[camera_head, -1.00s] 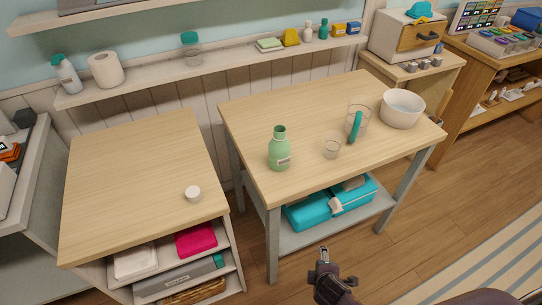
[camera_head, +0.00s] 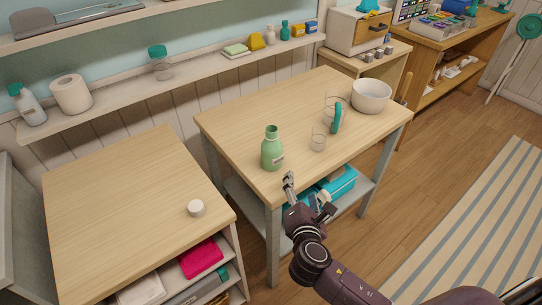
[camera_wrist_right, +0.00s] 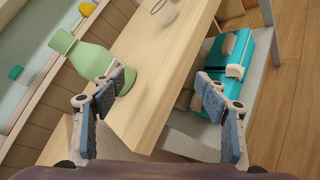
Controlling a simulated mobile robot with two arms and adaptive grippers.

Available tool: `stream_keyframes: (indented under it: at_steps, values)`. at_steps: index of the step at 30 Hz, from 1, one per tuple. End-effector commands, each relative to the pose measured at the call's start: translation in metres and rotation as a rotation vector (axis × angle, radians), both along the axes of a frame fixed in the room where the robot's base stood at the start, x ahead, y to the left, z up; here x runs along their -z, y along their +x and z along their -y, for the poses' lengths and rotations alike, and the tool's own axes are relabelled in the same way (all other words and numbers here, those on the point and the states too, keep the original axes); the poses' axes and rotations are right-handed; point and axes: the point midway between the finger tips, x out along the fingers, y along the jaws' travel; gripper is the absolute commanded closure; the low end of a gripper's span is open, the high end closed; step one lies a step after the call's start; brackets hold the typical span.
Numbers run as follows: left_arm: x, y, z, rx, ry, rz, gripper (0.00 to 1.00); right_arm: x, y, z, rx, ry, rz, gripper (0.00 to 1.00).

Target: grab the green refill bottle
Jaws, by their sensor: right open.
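The green refill bottle (camera_head: 272,150) stands upright and uncapped near the front left corner of the wooden table (camera_head: 237,122). My right gripper (camera_head: 305,186) is at the table's front edge, just in front and to the right of the bottle, and is empty. In the right wrist view the bottle (camera_wrist_right: 88,58) shows at upper left, partly behind the left finger. The fingers of my right gripper (camera_wrist_right: 165,105) are spread wide, with the table corner between them. The bottle is not between the fingers. My left gripper is not in view.
A teal case (camera_head: 341,183) lies on the shelf below. A white cap (camera_head: 196,208) sits on the left cabinet.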

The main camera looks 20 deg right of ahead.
Motion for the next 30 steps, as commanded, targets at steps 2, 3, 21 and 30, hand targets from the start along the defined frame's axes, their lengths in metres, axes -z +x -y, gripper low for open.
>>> stream_keyframes:
  at_steps: [2,3,21,30]
  values:
    - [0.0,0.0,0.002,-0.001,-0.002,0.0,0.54,-0.01,0.012,-0.005,-0.058,-0.122,0.02,0.33]
    - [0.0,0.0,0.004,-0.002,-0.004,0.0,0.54,-0.015,0.018,-0.009,-0.088,-0.188,0.03,0.33]
    - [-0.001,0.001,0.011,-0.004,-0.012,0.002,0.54,-0.045,0.084,-0.048,-0.349,-0.856,0.109,0.33]
    - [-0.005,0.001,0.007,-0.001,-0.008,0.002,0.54,-0.043,0.121,-0.045,-0.348,-0.851,0.108,0.33]
